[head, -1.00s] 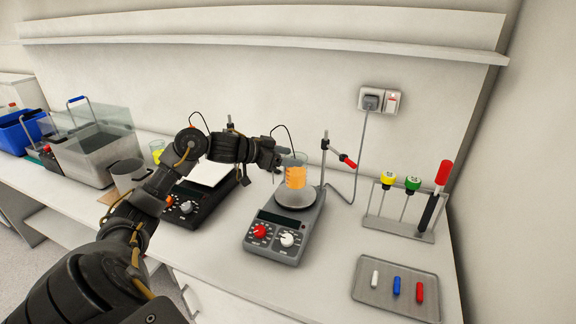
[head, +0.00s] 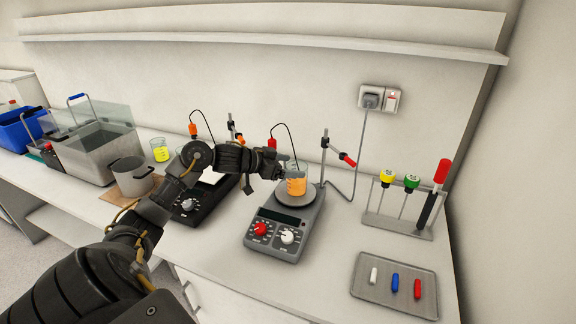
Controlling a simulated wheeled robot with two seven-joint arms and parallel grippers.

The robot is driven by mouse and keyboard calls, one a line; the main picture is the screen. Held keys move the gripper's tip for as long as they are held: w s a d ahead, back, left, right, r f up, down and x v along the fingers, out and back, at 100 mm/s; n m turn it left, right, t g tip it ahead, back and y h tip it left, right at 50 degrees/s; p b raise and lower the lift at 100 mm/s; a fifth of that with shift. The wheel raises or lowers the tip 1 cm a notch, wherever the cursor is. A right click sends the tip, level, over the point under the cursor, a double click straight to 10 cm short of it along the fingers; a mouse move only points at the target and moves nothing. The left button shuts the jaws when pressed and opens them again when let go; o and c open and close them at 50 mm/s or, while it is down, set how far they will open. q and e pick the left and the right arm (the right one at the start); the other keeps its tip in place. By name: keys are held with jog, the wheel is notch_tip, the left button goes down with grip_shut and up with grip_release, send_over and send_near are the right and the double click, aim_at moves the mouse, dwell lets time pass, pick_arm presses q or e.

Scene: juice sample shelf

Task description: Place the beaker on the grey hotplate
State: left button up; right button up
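The beaker (head: 296,187), clear glass with orange liquid, is upright at the round plate of the grey hotplate (head: 272,231) in the middle of the head view. Its base appears to touch the plate, slightly behind its centre. My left gripper (head: 284,165) reaches in from the left at the beaker's upper side and appears shut on it. The fingertips are small and dark, and partly hidden against the glass. My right gripper is not in view.
A black hotplate (head: 188,206) stands left, partly behind my arm. A rod stand with a red-tipped clamp (head: 340,155) rises behind the grey hotplate. Right are a tool rack (head: 398,228) and a tray (head: 372,297) with coloured stoppers. A yellow-filled beaker (head: 160,152) is back left.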

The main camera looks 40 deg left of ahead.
pick_arm(q)
jog(key=shift+r, duration=0.1)
jog(key=shift+s+a+r, duration=0.1)
jog(key=b+v, duration=0.3)
jog(key=v, duration=0.8)
jog(key=shift+s+r, duration=0.2)
jog(key=shift+s, duration=0.15)
